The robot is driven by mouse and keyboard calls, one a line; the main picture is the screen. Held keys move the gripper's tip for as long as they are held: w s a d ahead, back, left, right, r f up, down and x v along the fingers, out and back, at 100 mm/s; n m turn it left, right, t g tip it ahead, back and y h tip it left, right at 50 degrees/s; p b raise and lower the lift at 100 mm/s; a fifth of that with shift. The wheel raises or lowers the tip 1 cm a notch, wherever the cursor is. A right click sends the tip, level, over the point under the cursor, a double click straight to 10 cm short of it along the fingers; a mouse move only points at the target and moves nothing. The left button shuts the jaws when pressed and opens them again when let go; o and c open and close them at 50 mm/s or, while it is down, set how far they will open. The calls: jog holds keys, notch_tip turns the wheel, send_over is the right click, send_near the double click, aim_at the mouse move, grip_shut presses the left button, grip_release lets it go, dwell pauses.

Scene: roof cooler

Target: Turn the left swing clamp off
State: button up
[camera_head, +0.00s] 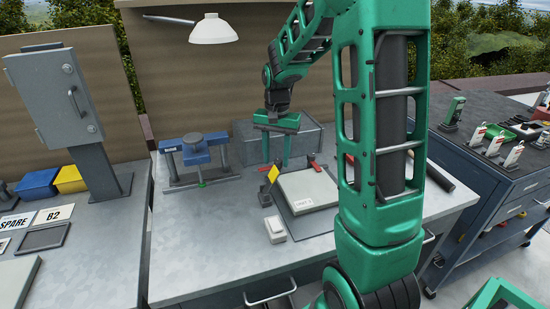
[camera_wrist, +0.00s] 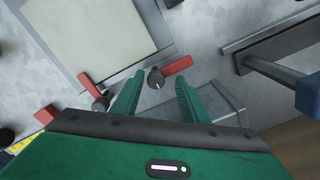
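The left swing clamp (camera_wrist: 155,79) has a dark round pivot and a red arm at the back left corner of a pale plate (camera_head: 308,191). In the wrist view its red arm (camera_wrist: 178,65) points away from the plate. The other swing clamp (camera_wrist: 101,103) stands along the same edge, its red arm angled toward the plate; it also shows in the head view (camera_head: 313,162). My gripper (camera_head: 276,163) points down behind the plate with green fingers apart and nothing between them. In the wrist view the left clamp appears just beyond and between the fingertips (camera_wrist: 158,79); contact cannot be told.
A grey block (camera_head: 305,138) stands behind my gripper. A blue fixture (camera_head: 197,152) is to the left. Another red part (camera_wrist: 45,114) lies farther along.

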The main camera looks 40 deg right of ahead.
aim_at(277, 161)
jog(key=shift+s+d, duration=0.1)
notch_tip(277, 161, up, 11)
jog(key=shift+f, duration=0.2)
dwell(0.5)
dwell(0.4)
jog(key=s+a+f+n, duration=0.1)
jog(key=s+f+n, duration=0.1)
jog(key=s, duration=1.2)
jog(key=s+a+f+n, duration=0.1)
jog(key=s+f, duration=0.2)
jog(key=s, duration=1.2)
jog(key=shift+a+f+n, duration=0.25)
jog(key=shift+n, duration=0.15)
jog(key=shift+s, duration=0.1)
